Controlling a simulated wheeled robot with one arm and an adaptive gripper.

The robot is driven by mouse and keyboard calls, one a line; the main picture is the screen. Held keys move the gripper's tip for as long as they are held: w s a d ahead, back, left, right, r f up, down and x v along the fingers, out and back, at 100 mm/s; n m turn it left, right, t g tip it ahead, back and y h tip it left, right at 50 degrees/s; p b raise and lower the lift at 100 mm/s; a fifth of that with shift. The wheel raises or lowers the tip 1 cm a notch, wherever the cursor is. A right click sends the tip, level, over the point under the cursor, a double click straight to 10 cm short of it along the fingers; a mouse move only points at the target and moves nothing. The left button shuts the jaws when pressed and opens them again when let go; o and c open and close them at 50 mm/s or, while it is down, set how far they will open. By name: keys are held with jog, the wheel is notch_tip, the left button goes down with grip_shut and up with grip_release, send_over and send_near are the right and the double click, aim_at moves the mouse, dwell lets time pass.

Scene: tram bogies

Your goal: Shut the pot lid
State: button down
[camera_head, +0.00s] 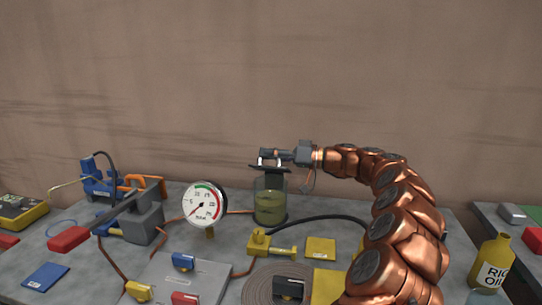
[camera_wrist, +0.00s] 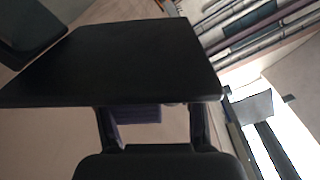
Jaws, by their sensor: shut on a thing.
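The pot is a clear jar (camera_head: 270,207) with greenish liquid, standing upright on the grey bench. A dark flat plate (camera_head: 270,168), apparently its lid, is over the mouth, slightly tilted. I cannot tell whether it touches the rim. My gripper (camera_head: 268,155) reaches in from the right, just above the jar, and is shut on the lid. In the wrist view the dark plate (camera_wrist: 125,60) fills the upper middle, just beyond the fingers (camera_wrist: 153,125). The exact grip is hidden.
A round pressure gauge (camera_head: 204,204) stands left of the jar. A yellow fitting (camera_head: 272,245) with a black hose lies in front. A blue and orange device (camera_head: 130,200) is at the left. A yellow oil bottle (camera_head: 494,260) stands at the right.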

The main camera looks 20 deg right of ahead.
jog(key=c, duration=1.1)
grip_release()
jog(key=shift+s+a+r, duration=0.15)
jog(key=shift+a+r, duration=0.25)
jog(key=shift+r, duration=0.2)
jog(key=shift+a, duration=0.1)
jog(key=shift+d+f, duration=0.15)
jog(key=shift+d, duration=0.1)
jog(key=shift+d+f, duration=0.1)
jog(key=shift+f, duration=0.05)
jog(key=shift+d, duration=0.1)
jog(key=shift+s+d, duration=0.15)
jog(key=shift+d, duration=0.1)
jog(key=v, duration=1.1)
jog(key=shift+s+d, duration=0.1)
